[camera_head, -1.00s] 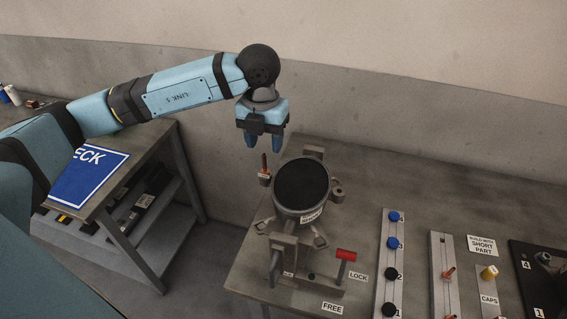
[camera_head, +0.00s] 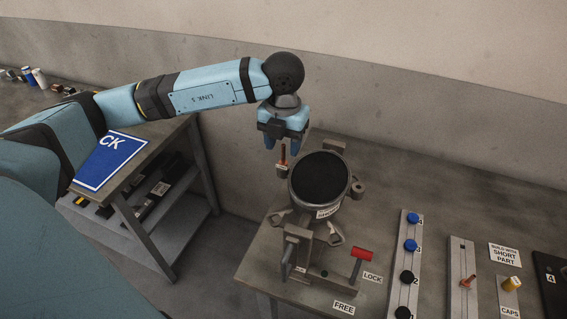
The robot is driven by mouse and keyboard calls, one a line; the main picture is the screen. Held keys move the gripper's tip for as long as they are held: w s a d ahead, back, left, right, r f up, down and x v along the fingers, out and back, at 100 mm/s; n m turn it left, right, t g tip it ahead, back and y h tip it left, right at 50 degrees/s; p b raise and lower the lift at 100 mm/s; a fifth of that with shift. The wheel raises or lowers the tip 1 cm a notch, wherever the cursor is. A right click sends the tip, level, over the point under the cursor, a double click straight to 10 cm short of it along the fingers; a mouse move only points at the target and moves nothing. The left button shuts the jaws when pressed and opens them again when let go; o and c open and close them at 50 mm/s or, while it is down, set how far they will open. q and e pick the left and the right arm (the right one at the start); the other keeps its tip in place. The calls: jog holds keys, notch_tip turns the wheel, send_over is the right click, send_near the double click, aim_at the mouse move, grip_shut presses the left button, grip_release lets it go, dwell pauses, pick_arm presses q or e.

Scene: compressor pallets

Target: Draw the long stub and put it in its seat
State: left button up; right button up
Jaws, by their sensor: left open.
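A slim copper-coloured stub (camera_head: 283,154) stands upright in a fitting at the back left of the dark-topped compressor (camera_head: 320,180). A second copper-coloured stub (camera_head: 467,282) stands in a narrow grey rail (camera_head: 462,262) on the bench at the right. I cannot tell from this view which stub is the longer one. My right gripper is not in view.
A strip with blue and black knobs (camera_head: 411,246) and a yellow cap (camera_head: 511,284) are at the right. The bench behind them is clear.

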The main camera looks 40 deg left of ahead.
aim_at(283, 162)
pick_arm(q)
notch_tip(283, 162, down, 4)
jog(key=b, duration=0.3)
jog(key=shift+f, duration=0.25)
jog(key=shift+b, duration=0.4)
dwell(0.7)
jog(key=shift+c, duration=0.2)
grip_shut()
jog(key=shift+r, duration=0.1)
jog(key=shift+r, duration=0.15)
jog(key=shift+r+p, duration=1.5)
jog(key=shift+r, duration=1.35)
